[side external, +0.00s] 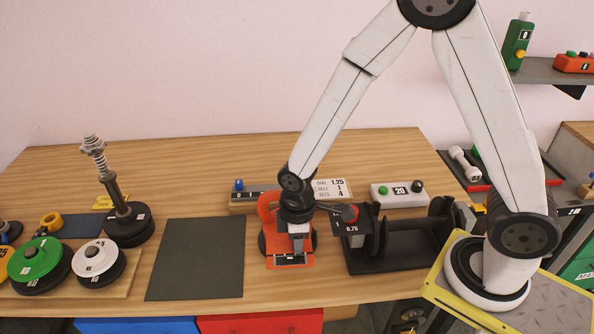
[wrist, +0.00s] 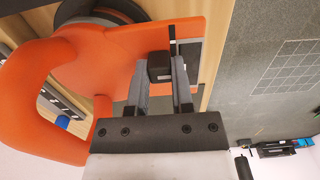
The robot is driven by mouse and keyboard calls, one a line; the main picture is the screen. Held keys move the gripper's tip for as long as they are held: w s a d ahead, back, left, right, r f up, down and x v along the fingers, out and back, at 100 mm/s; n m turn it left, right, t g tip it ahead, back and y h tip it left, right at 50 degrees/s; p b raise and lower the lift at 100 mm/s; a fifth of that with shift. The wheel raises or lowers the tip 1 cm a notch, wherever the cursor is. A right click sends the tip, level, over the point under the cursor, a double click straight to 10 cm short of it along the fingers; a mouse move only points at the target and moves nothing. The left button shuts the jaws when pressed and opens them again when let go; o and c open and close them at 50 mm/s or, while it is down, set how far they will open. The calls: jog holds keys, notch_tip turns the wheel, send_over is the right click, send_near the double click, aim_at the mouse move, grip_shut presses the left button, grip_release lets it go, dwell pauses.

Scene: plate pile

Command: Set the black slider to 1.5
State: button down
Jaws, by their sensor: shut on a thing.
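The black slider (wrist: 160,68) is a small dark block between my gripper's (wrist: 160,82) two grey fingers in the wrist view. The fingers are closed on it. It sits at the orange piece (wrist: 115,60), which has a flat plate and a thick curved handle at the left. In the side view my gripper (side external: 298,240) points down in front of the same orange piece (side external: 264,205). The gripper hides the slider there. I cannot read the slider's setting in either view.
A sign (side external: 330,188) reading 1.25, 1 and 4 stands behind, beside a rail with a blue knob (side external: 239,185). A black rack (side external: 390,262) is close on the right. A dark mat (side external: 198,260) lies clear on the left, beyond it green (side external: 35,258) and white (side external: 98,258) discs.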

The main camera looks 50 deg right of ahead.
aim_at(307, 248)
jog(key=shift+s+d, duration=0.7)
jog(key=shift+s, duration=0.05)
jog(key=shift+c, duration=2.4)
grip_release()
jog(key=shift+r, duration=0.15)
notch_tip(307, 248, up, 8)
jog(key=shift+f, duration=0.25)
jog(key=s+d+m, duration=0.1)
jog(key=d+m, duration=0.1)
jog(key=d+m+t, duration=0.1)
jog(key=d+m, duration=0.1)
jog(key=m, duration=0.1)
jog(key=s+d+r+m+t, duration=0.1)
jog(key=d+m, duration=0.1)
jog(key=shift+s+d+r, duration=0.1)
jog(key=shift+s, duration=0.25)
jog(key=shift+s+d+m+t, duration=0.35)
jog(key=shift+d+m, duration=0.2)
jog(key=shift+m, duration=0.45)
